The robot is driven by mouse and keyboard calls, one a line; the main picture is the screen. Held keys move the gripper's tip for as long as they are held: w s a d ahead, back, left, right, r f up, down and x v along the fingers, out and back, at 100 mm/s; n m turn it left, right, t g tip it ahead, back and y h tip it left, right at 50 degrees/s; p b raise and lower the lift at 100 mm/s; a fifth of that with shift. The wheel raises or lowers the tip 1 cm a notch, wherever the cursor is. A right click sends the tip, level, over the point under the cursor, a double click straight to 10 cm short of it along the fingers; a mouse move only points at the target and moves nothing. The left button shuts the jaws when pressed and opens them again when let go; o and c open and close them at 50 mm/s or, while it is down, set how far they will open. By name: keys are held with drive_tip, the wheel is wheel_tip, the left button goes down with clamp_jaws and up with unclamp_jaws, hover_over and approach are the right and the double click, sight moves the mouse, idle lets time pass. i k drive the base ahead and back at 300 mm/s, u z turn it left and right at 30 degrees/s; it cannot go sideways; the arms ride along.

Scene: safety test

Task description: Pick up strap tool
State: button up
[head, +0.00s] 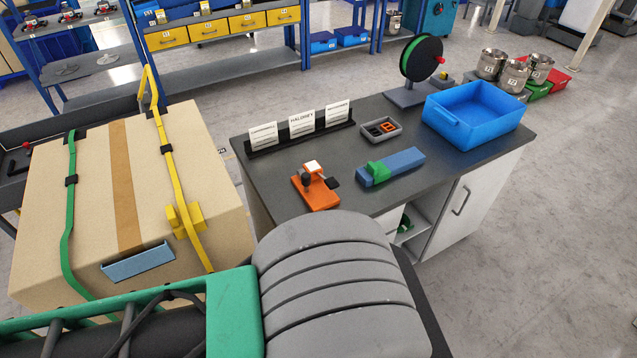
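An orange tool (316,188) with a black knob and a white top part lies near the front left of the dark table (262,178). To its right lies a long blue tool or block (402,163) with a green piece on its near end. I cannot tell for certain which of the two is the strap tool. Both rest on the table with clear surface between them. My gripper is not in view; only my arm, grey and green, shows at the bottom.
Behind the tools are a card holder (300,134), a small grey tray (381,130), a green-rimmed reel (421,58) and a blue bin (477,112). A large strapped carton (90,215) stands at the left. Floor is open at the right.

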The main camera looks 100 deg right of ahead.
sight(316, 194)
drive_tip(key=u, duration=0.05)
drive_tip(key=k, duration=1.2)
drive_tip(key=z, duration=1.35)
